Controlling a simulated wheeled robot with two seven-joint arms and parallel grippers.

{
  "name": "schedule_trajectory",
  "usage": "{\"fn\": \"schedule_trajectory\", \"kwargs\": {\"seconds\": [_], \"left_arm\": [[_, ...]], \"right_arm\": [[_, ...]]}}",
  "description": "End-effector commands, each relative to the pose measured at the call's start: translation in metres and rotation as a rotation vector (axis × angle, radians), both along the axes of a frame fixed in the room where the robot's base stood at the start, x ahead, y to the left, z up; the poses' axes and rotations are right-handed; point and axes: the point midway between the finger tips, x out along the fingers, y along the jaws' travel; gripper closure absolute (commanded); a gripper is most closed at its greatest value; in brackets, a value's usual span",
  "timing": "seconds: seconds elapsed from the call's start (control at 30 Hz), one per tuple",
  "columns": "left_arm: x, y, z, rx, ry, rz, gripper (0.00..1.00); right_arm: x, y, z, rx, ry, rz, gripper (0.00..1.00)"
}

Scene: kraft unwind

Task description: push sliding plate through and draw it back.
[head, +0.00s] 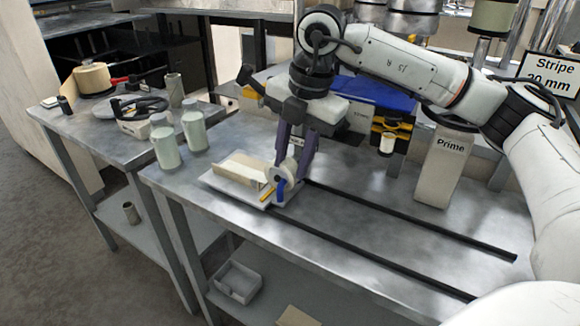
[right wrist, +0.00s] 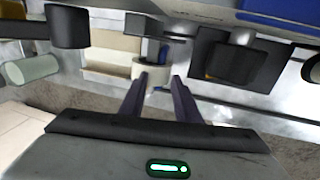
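The sliding plate (head: 210,181) is a flat pale plate at the left end of two black rails on the metal table. It carries a cream block with a raised edge (head: 238,170) and a white round piece (head: 288,171) with a blue part by it. My right gripper (head: 293,168) points down at the plate's right end, its two purple fingers apart near the round piece. In the right wrist view the fingers (right wrist: 160,80) are apart, and a pale cylinder lies just beyond the tips. Contact cannot be told. My left gripper is not in view.
The black rails (head: 400,219) run right across a clear tabletop. A "Prime" post (head: 443,165) stands behind them. A white bin (head: 238,281) is on the lower shelf.

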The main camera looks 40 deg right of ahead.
Motion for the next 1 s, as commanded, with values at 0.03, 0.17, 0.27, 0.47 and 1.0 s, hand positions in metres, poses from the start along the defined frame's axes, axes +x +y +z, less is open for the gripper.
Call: {"fn": "schedule_trajectory", "kwargs": {"seconds": [0.03, 0.17, 0.27, 0.47, 1.0], "left_arm": [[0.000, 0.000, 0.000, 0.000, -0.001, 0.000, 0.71], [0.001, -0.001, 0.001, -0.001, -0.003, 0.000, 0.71], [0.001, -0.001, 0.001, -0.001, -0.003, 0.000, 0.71], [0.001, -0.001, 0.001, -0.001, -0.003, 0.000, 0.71], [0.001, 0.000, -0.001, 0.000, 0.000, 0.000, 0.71]], "right_arm": [[0.001, 0.000, -0.007, 0.000, 0.001, 0.000, 0.71], [0.003, 0.001, -0.017, 0.001, 0.000, 0.000, 0.71], [0.004, 0.002, -0.020, 0.001, 0.000, 0.001, 0.71], [0.004, 0.002, -0.020, 0.001, -0.001, 0.001, 0.71], [0.006, 0.004, -0.020, 0.001, -0.001, 0.006, 1.00]]}}
